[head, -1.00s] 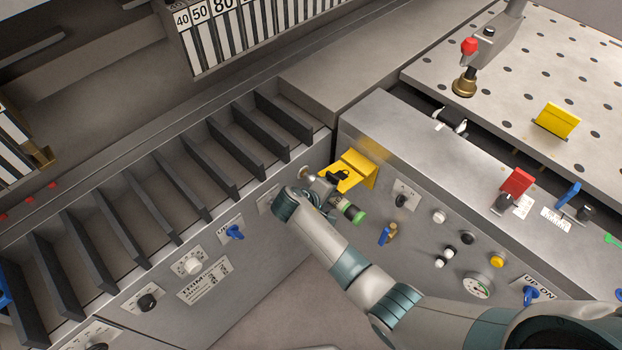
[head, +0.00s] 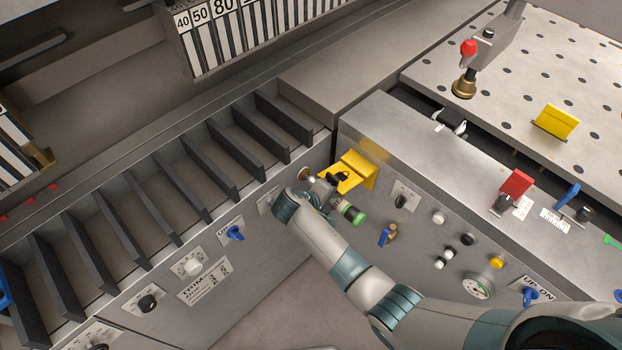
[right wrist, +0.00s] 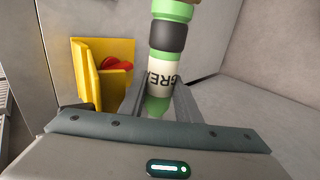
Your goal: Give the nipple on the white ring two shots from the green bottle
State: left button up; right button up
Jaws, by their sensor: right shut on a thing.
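The green bottle (right wrist: 168,58) is held by my right gripper (right wrist: 160,100), between its two fingers. In the right wrist view it has a green top, a dark band and a pale label with partly hidden lettering. In the head view the green end of the bottle (head: 355,215) sticks out past my right gripper (head: 324,192), in front of the grey panel. A small round brass-coloured fitting (head: 304,174) shows just beyond the gripper. I cannot tell whether it is the nipple, and I cannot make out a white ring. My left gripper is not in view.
A yellow bracket (head: 359,168) sits close beside my right gripper; in the right wrist view the bracket (right wrist: 86,72) has something red by it. A blue lever (head: 384,237), knobs and a gauge (head: 477,287) line the panel to the right. Slotted bins (head: 180,185) lie left.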

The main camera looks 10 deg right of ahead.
aim_at(357, 221)
jog(key=shift+s+d+p, duration=0.5)
jog(key=shift+s+p, duration=0.05)
jog(key=shift+s, duration=0.05)
jog(key=shift+s, duration=0.1)
dwell(0.5)
jog(key=shift+s+d+r+p, duration=0.15)
jog(key=shift+s+d+p, duration=0.7)
jog(key=shift+s+p, duration=0.25)
jog(key=shift+s+d+p, duration=0.8)
jog(key=shift+s+p, duration=0.15)
jog(key=shift+s+d+p, duration=0.45)
jog(key=shift+s+d, duration=0.35)
jog(key=shift+s, duration=0.25)
